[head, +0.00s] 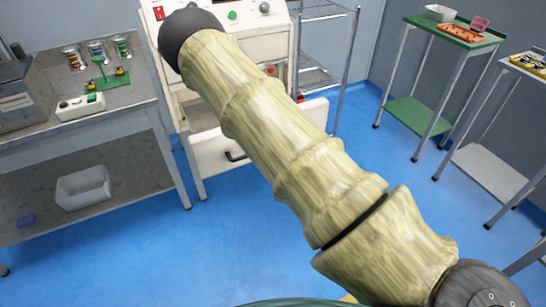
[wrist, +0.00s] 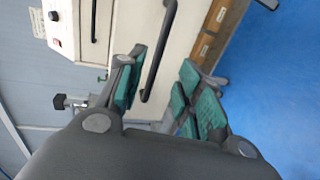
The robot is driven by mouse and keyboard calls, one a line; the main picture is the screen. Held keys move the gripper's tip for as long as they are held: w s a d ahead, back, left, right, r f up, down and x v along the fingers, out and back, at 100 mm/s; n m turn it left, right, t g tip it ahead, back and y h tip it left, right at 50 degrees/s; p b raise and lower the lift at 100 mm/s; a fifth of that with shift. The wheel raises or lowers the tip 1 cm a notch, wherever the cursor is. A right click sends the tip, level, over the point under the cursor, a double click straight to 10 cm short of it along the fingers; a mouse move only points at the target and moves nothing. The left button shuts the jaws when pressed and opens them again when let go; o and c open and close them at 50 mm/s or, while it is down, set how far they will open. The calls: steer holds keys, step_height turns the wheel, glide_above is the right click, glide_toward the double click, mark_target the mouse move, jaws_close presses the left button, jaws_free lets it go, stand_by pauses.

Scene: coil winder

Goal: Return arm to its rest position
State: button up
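My arm (head: 290,135), in a pale yellow-beige sleeve, reaches from the bottom right to the upper left of the head view. Its dark rounded joint (head: 190,32) is in front of the cream machine (head: 276,42). My gripper is out of sight in the head view. In the wrist view my gripper (wrist: 162,76) has its two teal-padded fingers apart. A black bar handle (wrist: 158,52) on a cream panel shows in the gap between them. The fingers show no grasp on it; I cannot tell how far away it is.
An open cream drawer (head: 210,150) sticks out below the machine, partly behind my arm. A grey workbench (head: 125,97) stands at left, a wire shelf (head: 318,75) behind, green-topped (head: 443,37) and white (head: 490,172) carts at right. Blue floor (head: 240,235) is clear between.

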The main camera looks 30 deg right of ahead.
steer(key=s+a+f+m+g+h+p, duration=0.1)
steer(key=s+f+m+g+p, duration=0.35)
steer(key=s+f+m, duration=0.2)
steer(key=s+a+f+m+g+p, duration=0.2)
steer(key=s+a+m+g, duration=0.1)
steer(key=s, duration=0.4)
steer(key=s+a+f+m+g+y+p, duration=0.1)
steer(key=s+a+m+g, duration=0.3)
steer(key=s, duration=0.4)
steer(key=s+a+f+m+g+y+p, duration=0.1)
steer(key=s+a+f+m+g+p, duration=0.1)
steer(key=s+a+f+m+g, duration=0.2)
steer(key=s+a, duration=0.1)
steer(key=s, duration=0.2)
steer(key=shift+s+p, duration=0.25)
steer(key=shift+p, duration=0.15)
